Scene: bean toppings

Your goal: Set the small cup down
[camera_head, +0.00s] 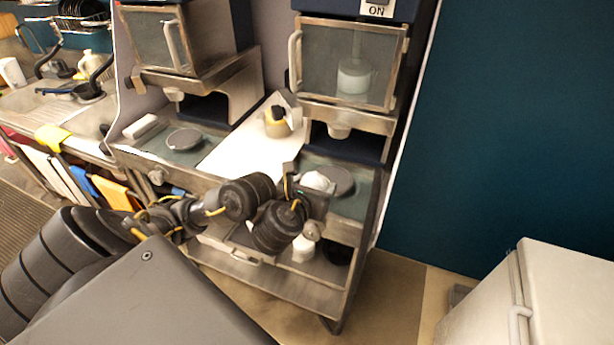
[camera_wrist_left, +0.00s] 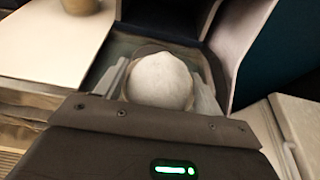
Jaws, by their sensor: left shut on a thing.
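The small cup (camera_head: 316,181) shows as a white, rounded shape at the front of the right-hand machine's bay. In the left wrist view the cup (camera_wrist_left: 160,80) has a domed white top, and I cannot tell whether that is its contents. My left gripper (camera_head: 313,187) is shut on the cup, with a pale finger on each side of it. The cup is over or beside a round grey plate (camera_head: 343,179); whether it touches the plate is hidden. My right gripper is not in view.
The right machine's glass-fronted hopper (camera_head: 347,70) hangs above the bay, with a spout (camera_head: 339,131) below it. A white counter panel (camera_head: 237,150) with a yellow and grey jug (camera_head: 278,121) lies to the left. A white bottle (camera_head: 303,248) stands on the lower shelf.

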